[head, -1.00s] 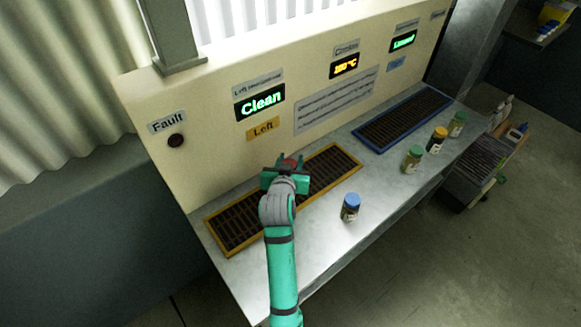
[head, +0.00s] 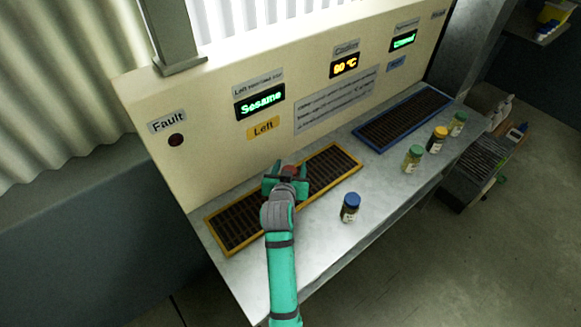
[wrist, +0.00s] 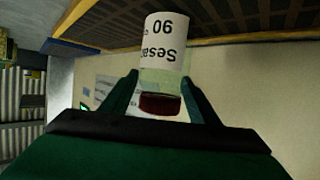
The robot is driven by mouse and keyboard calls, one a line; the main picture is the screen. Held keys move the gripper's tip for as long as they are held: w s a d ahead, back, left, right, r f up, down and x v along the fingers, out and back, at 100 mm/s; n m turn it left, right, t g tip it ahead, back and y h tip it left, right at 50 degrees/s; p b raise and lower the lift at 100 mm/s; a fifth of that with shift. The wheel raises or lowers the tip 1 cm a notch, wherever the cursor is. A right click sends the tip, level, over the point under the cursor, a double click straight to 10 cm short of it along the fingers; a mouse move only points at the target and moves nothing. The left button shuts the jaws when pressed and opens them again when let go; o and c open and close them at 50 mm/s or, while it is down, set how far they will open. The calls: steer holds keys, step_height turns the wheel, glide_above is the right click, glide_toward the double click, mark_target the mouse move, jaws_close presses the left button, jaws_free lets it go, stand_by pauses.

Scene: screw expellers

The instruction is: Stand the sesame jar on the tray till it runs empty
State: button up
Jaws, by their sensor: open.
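The sesame jar (head: 290,169) shows its dark red lid in the head view, at the left, orange-framed tray (head: 228,236). In the wrist view the jar (wrist: 163,58) has a white label reading "Sesame" and "90", upside down in the picture. Its label end is at the tray's slats and its lid faces my gripper, so it stands on the tray. My gripper (head: 286,178) is open, with one finger on each side of the jar. In the head view my gripper hides most of the jar. The left display (head: 260,102) reads "Sesame" in green.
A blue-lidded jar (head: 350,207) stands on the bench right of my arm. Two green-lidded jars (head: 413,159) (head: 457,123) and an orange-lidded jar (head: 438,139) stand by the blue-framed tray (head: 401,116).

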steer(key=shift+r, duration=0.15)
steer(key=v, duration=1.2)
steer(key=shift+n+y, duration=0.5)
steer(key=shift+y, duration=0.1)
steer(key=s+f, duration=0.2)
steer(key=s, duration=0.1)
steer(key=s+f, duration=0.2)
steer(key=f, duration=0.1)
steer(key=s+a+f, duration=0.1)
steer(key=s+f, duration=0.1)
steer(key=s, duration=0.1)
steer(key=shift+s+f, duration=0.25)
steer(key=shift+s, duration=0.05)
steer(key=shift+t+y, duration=0.4)
steer(key=s+f, duration=0.1)
steer(key=s, duration=0.2)
steer(key=s+f, duration=0.1)
steer(key=s, duration=0.2)
steer(key=s+f, duration=0.1)
steer(key=s, duration=0.2)
steer(key=shift+s+a+f, duration=0.15)
steer(key=shift+s, duration=0.2)
steer(key=s+r, duration=0.2)
steer(key=s, duration=0.8)
steer(key=s+d+r+t, duration=0.1)
steer(key=s, duration=0.9)
steer(key=shift+d+r+n, duration=0.2)
steer(key=shift+r+n, duration=0.2)
